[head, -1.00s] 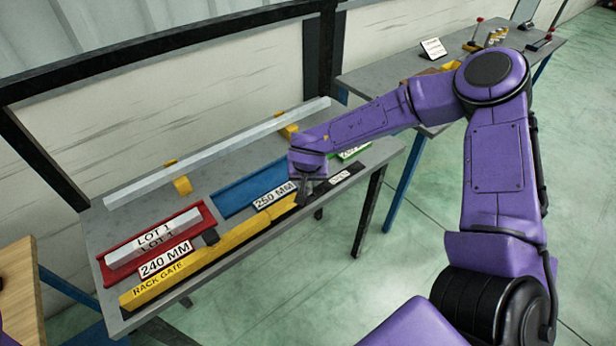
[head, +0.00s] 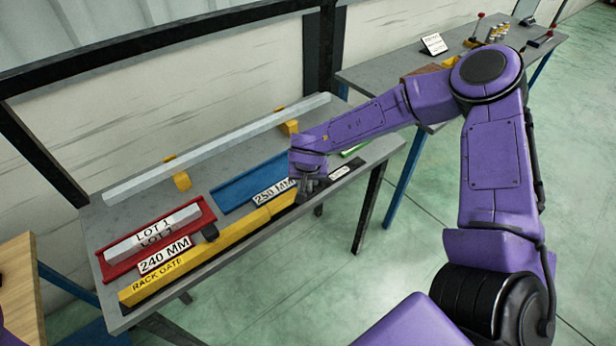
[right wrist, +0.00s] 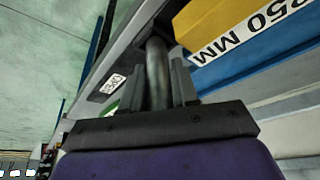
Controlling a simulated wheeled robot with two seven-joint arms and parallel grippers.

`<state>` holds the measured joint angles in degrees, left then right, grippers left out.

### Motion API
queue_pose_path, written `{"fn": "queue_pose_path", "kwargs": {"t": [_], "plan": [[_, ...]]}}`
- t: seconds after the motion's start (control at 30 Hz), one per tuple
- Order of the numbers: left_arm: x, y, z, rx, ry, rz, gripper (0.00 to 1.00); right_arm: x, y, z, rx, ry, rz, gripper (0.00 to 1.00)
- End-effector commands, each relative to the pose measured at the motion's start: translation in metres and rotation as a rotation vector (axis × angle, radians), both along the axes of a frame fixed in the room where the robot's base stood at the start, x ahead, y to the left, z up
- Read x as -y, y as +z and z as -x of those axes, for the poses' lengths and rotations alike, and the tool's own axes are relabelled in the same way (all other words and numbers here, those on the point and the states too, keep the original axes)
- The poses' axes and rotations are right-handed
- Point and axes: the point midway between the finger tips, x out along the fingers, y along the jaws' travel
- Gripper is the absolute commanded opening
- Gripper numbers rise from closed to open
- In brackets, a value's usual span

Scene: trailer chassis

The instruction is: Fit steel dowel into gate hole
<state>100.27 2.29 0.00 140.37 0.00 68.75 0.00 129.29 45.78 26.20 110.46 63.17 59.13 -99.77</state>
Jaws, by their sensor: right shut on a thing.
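My right gripper (head: 310,188) is over the front edge of the grey bench, at the right end of the yellow rack gate (head: 195,262). In the right wrist view its fingers (right wrist: 158,75) are shut on the steel dowel (right wrist: 157,72), a smooth grey rod held between them. The dowel's far end reaches beside the end of the yellow gate (right wrist: 212,22); whether it touches the gate cannot be told. The gate hole is not visible in either view. In the head view the dowel is too small and hidden to make out. My left gripper is not in view.
Behind the gate lie a red tray (head: 118,268) with a grey bar and a blue tray (head: 232,192). A long pale bar (head: 225,145) rests on yellow supports farther back. A small label (head: 340,172) lies right of my gripper. Another bench (head: 385,75) stands at the back right.

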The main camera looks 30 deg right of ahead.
Motion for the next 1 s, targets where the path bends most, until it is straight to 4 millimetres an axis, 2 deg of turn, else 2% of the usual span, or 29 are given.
{"fn": "queue_pose_path", "kwargs": {"t": [0.2,0.23,0.3,0.57,0.67,1.0], "plan": [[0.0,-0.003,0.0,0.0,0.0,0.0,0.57,0.0,-0.006,0.0,0.001,0.0,0.001,0.0],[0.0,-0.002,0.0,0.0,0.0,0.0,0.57,0.0,-0.005,0.0,0.001,-0.001,0.0,0.36],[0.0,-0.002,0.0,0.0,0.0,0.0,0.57,0.0,-0.005,0.0,0.001,-0.001,0.0,0.59],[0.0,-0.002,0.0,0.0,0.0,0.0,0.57,0.0,-0.005,0.0,-0.001,-0.001,0.0,0.59],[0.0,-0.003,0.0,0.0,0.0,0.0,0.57,-0.002,0.001,0.002,0.002,0.0,-0.001,0.59],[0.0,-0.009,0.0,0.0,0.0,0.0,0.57,-0.018,0.07,0.025,0.004,-0.001,-0.001,0.59]]}}
